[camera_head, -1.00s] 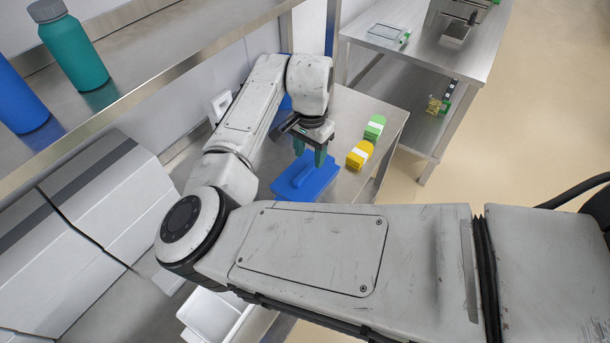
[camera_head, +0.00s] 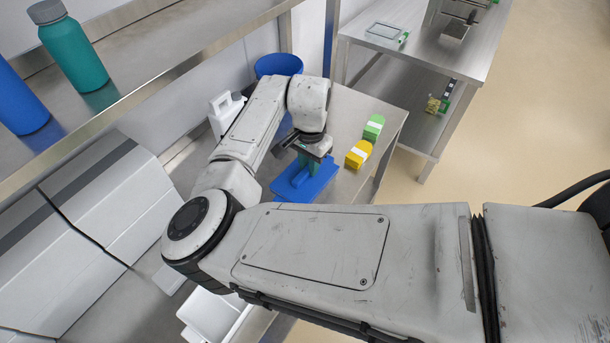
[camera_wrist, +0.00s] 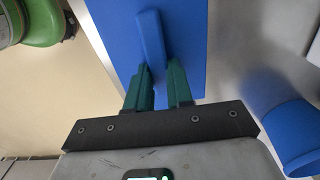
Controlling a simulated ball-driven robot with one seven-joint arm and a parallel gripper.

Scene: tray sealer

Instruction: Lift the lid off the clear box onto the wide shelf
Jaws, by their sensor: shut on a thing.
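The blue lid (camera_head: 300,185) is a flat plate with a raised handle bar, over the steel bench below the shelf. In the wrist view the lid (camera_wrist: 185,30) fills the top middle, its bar running up the centre. My gripper (camera_head: 308,170) is down at the lid, with its green fingers shut on the bar. It also shows in the wrist view (camera_wrist: 158,82), one finger on each side of the bar. The clear box cannot be made out; the lid and arm cover that spot. A wide steel shelf (camera_head: 160,65) runs across the upper left.
A teal bottle (camera_head: 75,50) and a blue bottle (camera_head: 20,100) stand on the shelf. Beside the lid are a yellow pack (camera_head: 358,154) and a green pack (camera_head: 374,127). A blue bucket (camera_head: 278,65) and white jug (camera_head: 222,110) stand behind my arm.

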